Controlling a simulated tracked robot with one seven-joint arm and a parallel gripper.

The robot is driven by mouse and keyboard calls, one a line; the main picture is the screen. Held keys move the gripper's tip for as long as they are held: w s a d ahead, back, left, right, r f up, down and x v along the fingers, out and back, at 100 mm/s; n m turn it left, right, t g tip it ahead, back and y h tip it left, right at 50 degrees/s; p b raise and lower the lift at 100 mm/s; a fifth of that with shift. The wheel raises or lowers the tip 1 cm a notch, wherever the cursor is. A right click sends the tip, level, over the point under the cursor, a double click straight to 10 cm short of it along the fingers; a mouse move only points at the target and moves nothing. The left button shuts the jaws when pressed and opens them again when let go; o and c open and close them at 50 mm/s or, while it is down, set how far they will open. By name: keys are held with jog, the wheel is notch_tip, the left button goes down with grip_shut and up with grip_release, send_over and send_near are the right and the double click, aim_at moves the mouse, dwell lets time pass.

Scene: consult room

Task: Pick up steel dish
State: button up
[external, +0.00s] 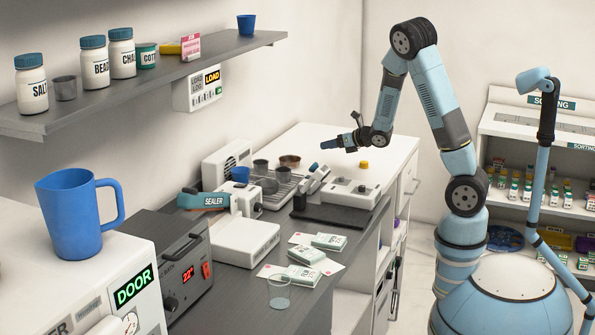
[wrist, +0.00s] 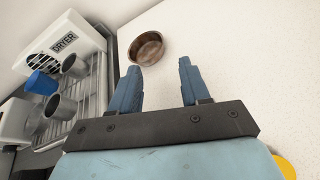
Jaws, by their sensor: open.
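A small round steel dish (wrist: 147,48) with a brownish inside lies on the white counter in the wrist view. It also shows in the external view (external: 290,161), at the back of the counter behind the rack. My gripper (wrist: 157,72) is open, its two blue fingers apart with nothing between them. The dish lies just beyond the fingertips, slightly left of the middle between them. In the external view my gripper (external: 325,144) hangs above the counter, to the right of the dish.
A drying rack (wrist: 96,85) with steel cups and a blue cup stands left of the dish, beside a dryer (wrist: 66,45).

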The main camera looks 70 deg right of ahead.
jog(key=shift+w+f, duration=0.15)
jog(key=shift+f, duration=0.45)
send_near(291, 158)
jog(key=shift+w+d, duration=0.45)
jog(key=shift+a+x, duration=0.2)
jog(key=shift+x, duration=1.1)
jog(key=shift+a+x, duration=0.25)
jog(key=shift+x, duration=1.05)
jog(key=shift+f, duration=0.15)
jog(key=shift+c, duration=0.4)
grip_shut()
